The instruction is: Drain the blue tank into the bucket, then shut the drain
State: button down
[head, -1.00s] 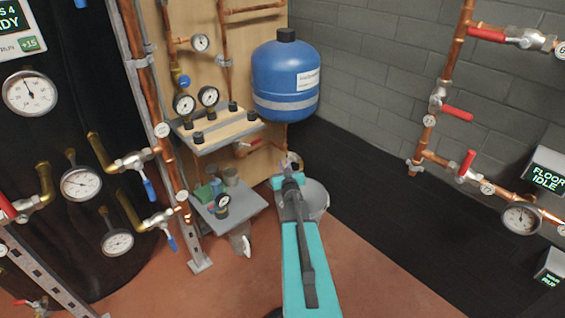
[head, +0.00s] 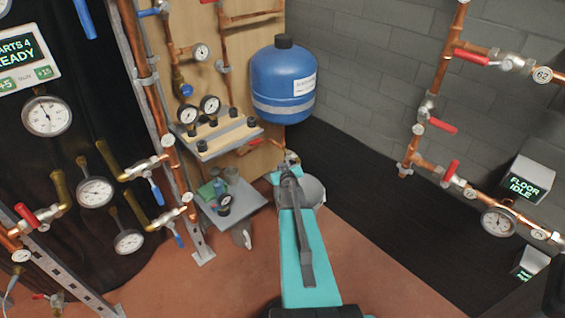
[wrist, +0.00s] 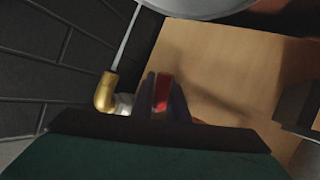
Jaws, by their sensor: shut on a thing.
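The blue tank (head: 283,75) hangs on the plywood board in the head view. The bucket (head: 314,192) stands on the floor below it, partly hidden behind my arm; its pale curved side seems to show at the top of the wrist view (wrist: 205,6). In the wrist view a brass spout (wrist: 105,92) sits left of my fingers. A thin pale stream (wrist: 127,38) runs from it toward the bucket. My gripper (wrist: 160,95) is shut on the red drain handle (wrist: 162,90).
A shelf with gauges (head: 217,138) and a small grey table (head: 232,204) stand left of my arm. Copper pipes with red-handled valves (head: 440,125) are at the right. The dark floor strip (head: 385,215) beside the wall looks clear.

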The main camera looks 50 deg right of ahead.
jog(key=shift+s+d+r+n+g+y+p, duration=0.15)
jog(key=shift+g+p, duration=0.15)
jog(key=shift+p, duration=0.6)
jog(key=shift+w+r+n+g+y+p, duration=0.15)
jog(key=shift+g+p, duration=0.15)
jog(key=shift+p, duration=0.6)
jog(key=shift+s+n+g+p, duration=0.5)
jog(key=shift+g+p, duration=0.4)
jog(key=shift+p, duration=1.05)
jog(key=shift+s+r+n+g+y+p, duration=0.1)
jog(key=shift+s+n+g+y+p, duration=0.35)
jog(key=shift+g+p, duration=0.75)
jog(key=shift+s+r+n+g+y+p, duration=0.1)
jog(key=shift+s+n+g+y+p, duration=0.3)
jog(key=shift+g+p, duration=0.75)
jog(key=shift+s, duration=0.2)
jog(key=c, duration=1.9)
grip_release()
jog(key=shift+o, duration=0.8)
jog(key=shift+s+f, duration=0.1)
jog(key=shift+s, duration=0.05)
